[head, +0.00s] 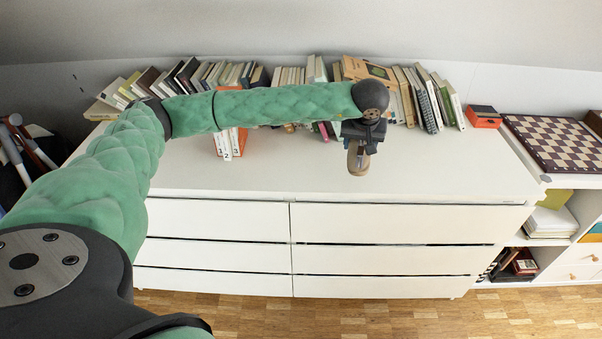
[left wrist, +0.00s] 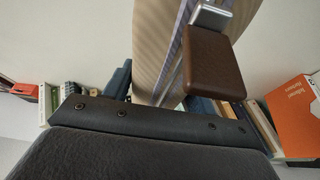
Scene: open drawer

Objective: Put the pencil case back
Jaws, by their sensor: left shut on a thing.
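My left gripper (head: 360,143) is above the white dresser top, right of its middle, and points down. It is shut on the pencil case (head: 357,161), a small tan shape hanging below the fingers in the head view. In the left wrist view the pencil case (left wrist: 158,45) is large, beige and ribbed, with a zip-like strip beside a brown finger pad (left wrist: 215,65). Its far end is cut off by the frame. My right gripper is not in view.
A white dresser (head: 240,178) has several drawers that look shut. Books (head: 300,75) lean in a row along the back wall. My left arm crosses above orange-white binders (head: 228,143). A red box (head: 484,117) and a chessboard (head: 560,143) are at right. The front dresser top is clear.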

